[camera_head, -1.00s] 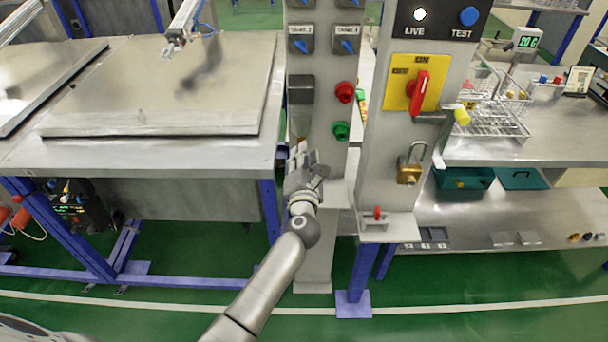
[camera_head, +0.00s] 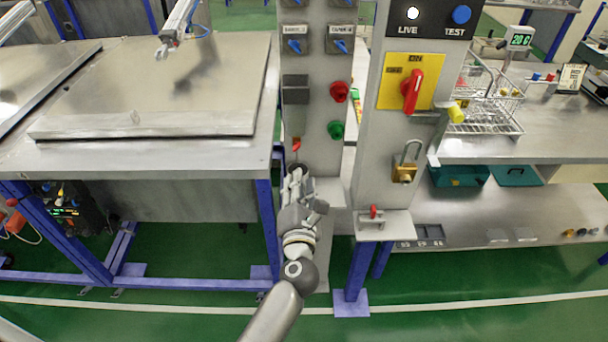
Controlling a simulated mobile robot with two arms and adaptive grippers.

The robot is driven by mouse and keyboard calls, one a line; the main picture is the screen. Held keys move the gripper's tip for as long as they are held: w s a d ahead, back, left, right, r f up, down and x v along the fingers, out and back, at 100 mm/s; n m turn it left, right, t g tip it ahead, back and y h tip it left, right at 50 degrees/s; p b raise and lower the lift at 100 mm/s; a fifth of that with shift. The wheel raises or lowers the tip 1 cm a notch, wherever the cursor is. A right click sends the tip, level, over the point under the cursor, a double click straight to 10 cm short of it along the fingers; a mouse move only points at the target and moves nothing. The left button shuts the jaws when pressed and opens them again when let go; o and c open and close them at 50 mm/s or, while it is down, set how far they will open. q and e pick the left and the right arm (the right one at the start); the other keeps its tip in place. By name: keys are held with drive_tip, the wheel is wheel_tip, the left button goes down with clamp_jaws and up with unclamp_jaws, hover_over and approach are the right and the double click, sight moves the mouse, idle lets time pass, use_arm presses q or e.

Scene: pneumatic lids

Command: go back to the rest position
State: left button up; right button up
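My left gripper (camera_head: 297,184) is in front of the lower part of the grey control post (camera_head: 315,105), its fingers pointing up and away from me. The fingers show small and from behind, so I cannot tell whether they are open or shut. I see no object in them. A small red-tipped part (camera_head: 296,146) shows on the post just above the fingers, apart from them. The gripper covers the post's lower front. My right gripper is not in view.
Left stands a steel table with a flat lid (camera_head: 160,95). The post carries a red button (camera_head: 339,92) and a green button (camera_head: 336,130). Right of it, a panel has a red rotary switch (camera_head: 411,92) and a padlock (camera_head: 404,172). Green floor is free below.

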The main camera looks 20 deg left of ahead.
use_arm(q)
drive_tip(key=s+d+f+m+g+h, duration=0.15)
drive_tip(key=s+f+m, duration=0.45)
drive_tip(key=f, duration=0.6)
drive_tip(key=s+d+f+m+g+h, duration=0.1)
drive_tip(key=s+f+m+g+h, duration=0.2)
drive_tip(key=f+m, duration=0.65)
drive_tip(key=s+d+f+m+g+h, duration=0.1)
drive_tip(key=s+f+m+g+h, duration=0.3)
drive_tip(key=f, duration=1)
drive_tip(key=s+a+f+m+g+y, duration=0.1)
drive_tip(key=s+f, duration=0.5)
drive_tip(key=s, duration=0.6)
drive_tip(key=s+a+f+m+g+y, duration=0.1)
drive_tip(key=s+a+f+m+g, duration=0.3)
drive_tip(key=s, duration=0.7)
drive_tip(key=s+a+f+m+g+y, duration=0.1)
drive_tip(key=s+a+f+m+g, duration=0.2)
drive_tip(key=s, duration=0.9)
drive_tip(key=a+f+m, duration=0.3)
drive_tip(key=f+m, duration=0.2)
drive_tip(key=f, duration=0.1)
drive_tip(key=shift+s+a+f, duration=0.15)
drive_tip(key=shift+s+a, duration=0.1)
drive_tip(key=shift+s, duration=0.1)
